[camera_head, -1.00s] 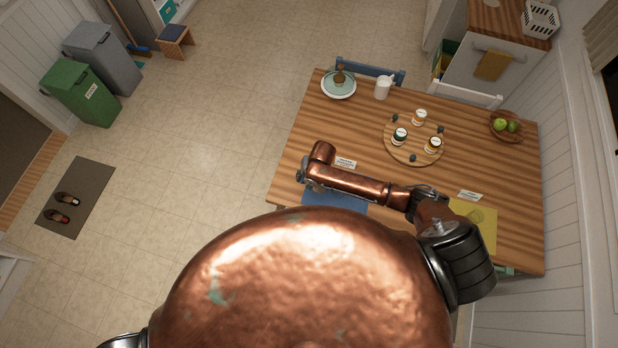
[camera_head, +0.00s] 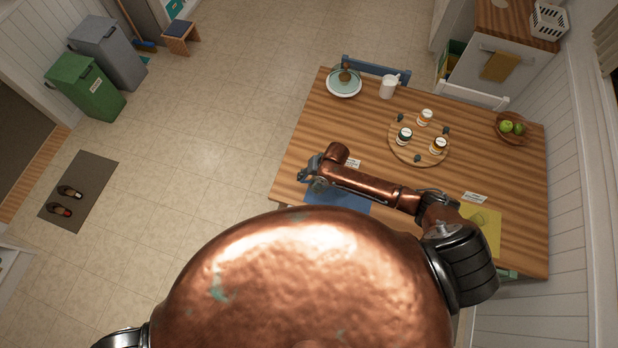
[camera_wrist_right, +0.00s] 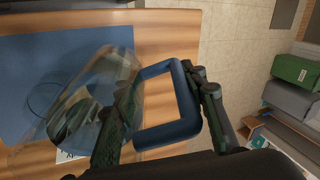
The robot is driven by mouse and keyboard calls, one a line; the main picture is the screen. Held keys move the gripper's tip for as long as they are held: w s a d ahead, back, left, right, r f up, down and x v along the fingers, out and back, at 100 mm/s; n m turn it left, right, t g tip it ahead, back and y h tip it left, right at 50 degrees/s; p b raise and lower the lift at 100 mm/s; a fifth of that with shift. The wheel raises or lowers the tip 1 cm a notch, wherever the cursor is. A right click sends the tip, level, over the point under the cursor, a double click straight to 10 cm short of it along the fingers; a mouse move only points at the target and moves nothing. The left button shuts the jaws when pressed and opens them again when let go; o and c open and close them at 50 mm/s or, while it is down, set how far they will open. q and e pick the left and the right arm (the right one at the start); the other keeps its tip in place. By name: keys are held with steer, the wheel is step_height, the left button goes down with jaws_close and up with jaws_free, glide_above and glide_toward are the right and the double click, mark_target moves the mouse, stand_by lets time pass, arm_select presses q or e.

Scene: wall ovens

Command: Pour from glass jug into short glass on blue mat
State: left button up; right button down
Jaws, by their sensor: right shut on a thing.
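The glass jug (camera_wrist_right: 92,95) is clear with a blue handle (camera_wrist_right: 184,95). In the right wrist view it is tilted, its body over the blue mat (camera_wrist_right: 75,60). My right gripper (camera_wrist_right: 165,118) is shut on the handle. In the head view, this gripper (camera_head: 312,172) is at the far left edge of the blue mat (camera_head: 345,197), and the jug is hard to make out. A faint round outline shows on the mat in the wrist view, perhaps the short glass (camera_wrist_right: 44,94); I cannot tell whether liquid is flowing. My left gripper is out of view.
A yellow mat (camera_head: 484,235) with a faint round shape lies at right on the wooden table (camera_head: 300,150). A round board (camera_head: 402,152) with several small jars, a white mug (camera_head: 388,88), a plate (camera_head: 344,91) and a fruit bowl (camera_head: 510,135) stand farther back.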

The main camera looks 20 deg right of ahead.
steer(key=shift+w+a+r+t+y+b, duration=0.1)
steer(key=shift+a+r+t+y+b, duration=0.2)
steer(key=shift+r+y+b, duration=0.75)
steer(key=shift+y+b, duration=0.45)
steer(key=shift+b, duration=0.75)
steer(key=shift+r+y+b, duration=0.3)
steer(key=shift+y+b, duration=0.25)
steer(key=shift+y, duration=0.05)
steer(key=shift+d+r+t+y+b, duration=0.15)
steer(key=shift+r+t+y+b, duration=0.25)
steer(key=shift+y+b, duration=0.85)
steer(key=shift+d+r+m+b, duration=0.15)
steer(key=shift+m+b, duration=0.15)
steer(key=shift+b, duration=0.8)
stand_by(2.8)
